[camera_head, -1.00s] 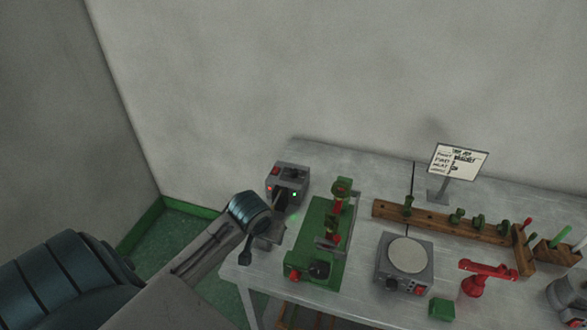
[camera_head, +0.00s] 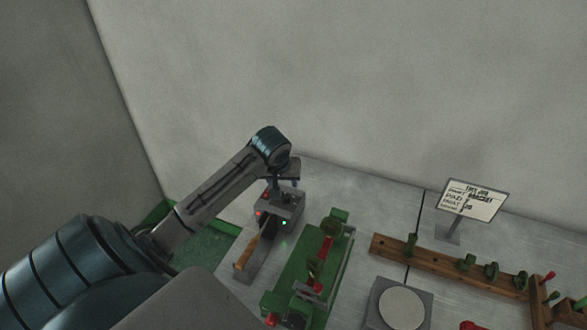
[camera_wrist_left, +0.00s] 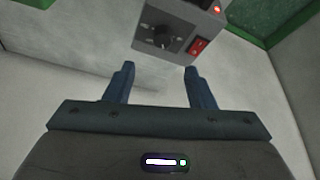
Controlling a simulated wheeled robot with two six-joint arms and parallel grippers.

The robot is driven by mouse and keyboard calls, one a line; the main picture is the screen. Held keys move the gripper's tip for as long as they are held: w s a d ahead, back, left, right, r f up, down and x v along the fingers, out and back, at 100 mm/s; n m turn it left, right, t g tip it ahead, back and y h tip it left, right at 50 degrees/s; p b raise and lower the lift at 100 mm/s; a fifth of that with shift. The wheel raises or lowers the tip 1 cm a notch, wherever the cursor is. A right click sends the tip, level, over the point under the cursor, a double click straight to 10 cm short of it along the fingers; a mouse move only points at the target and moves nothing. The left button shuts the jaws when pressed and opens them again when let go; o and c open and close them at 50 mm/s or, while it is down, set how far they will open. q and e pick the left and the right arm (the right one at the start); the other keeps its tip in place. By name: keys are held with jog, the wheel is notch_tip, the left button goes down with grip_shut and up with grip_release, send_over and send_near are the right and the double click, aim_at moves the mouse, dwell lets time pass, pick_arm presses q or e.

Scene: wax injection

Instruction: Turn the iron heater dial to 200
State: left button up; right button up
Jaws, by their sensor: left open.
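The iron heater is a small grey box (camera_head: 293,212) at the table's back left corner, with lit red and green lights on its front. In the left wrist view, its top panel (camera_wrist_left: 150,31) shows a dark round dial (camera_wrist_left: 163,43) beside a red rocker switch (camera_wrist_left: 196,46). The dial's markings are too small to read. My left gripper (camera_head: 284,184) is over the heater in the head view. In the left wrist view, its two open fingers (camera_wrist_left: 159,74) are apart and empty, with the dial beyond the gap between them. My right gripper is not in view.
A wooden-handled tool (camera_head: 245,252) leans out of the heater's front. A green press (camera_head: 300,262) stands close to its right. A hot plate (camera_head: 385,285), a wooden rack (camera_head: 435,258) and a sign (camera_head: 472,200) are further right. The wall is behind.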

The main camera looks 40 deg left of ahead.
pick_arm(q)
jog(key=p, duration=0.2)
send_over(285, 196)
jog(key=s+d, duration=0.1)
jog(key=s, duration=0.2)
jog(key=f, duration=0.4)
jog(key=shift+w+d+f, duration=0.1)
jog(key=shift+w+f, duration=0.15)
jog(key=shift+f, duration=0.05)
jog(key=x, duration=0.3)
jog(key=shift+w+p, duration=0.2)
jog(key=shift+p, duration=0.1)
jog(key=shift+x, duration=0.85)
jog(key=shift+w+f, duration=0.1)
jog(key=shift+f, duration=0.05)
jog(key=c, duration=0.7)
jog(key=shift+c, duration=1.4)
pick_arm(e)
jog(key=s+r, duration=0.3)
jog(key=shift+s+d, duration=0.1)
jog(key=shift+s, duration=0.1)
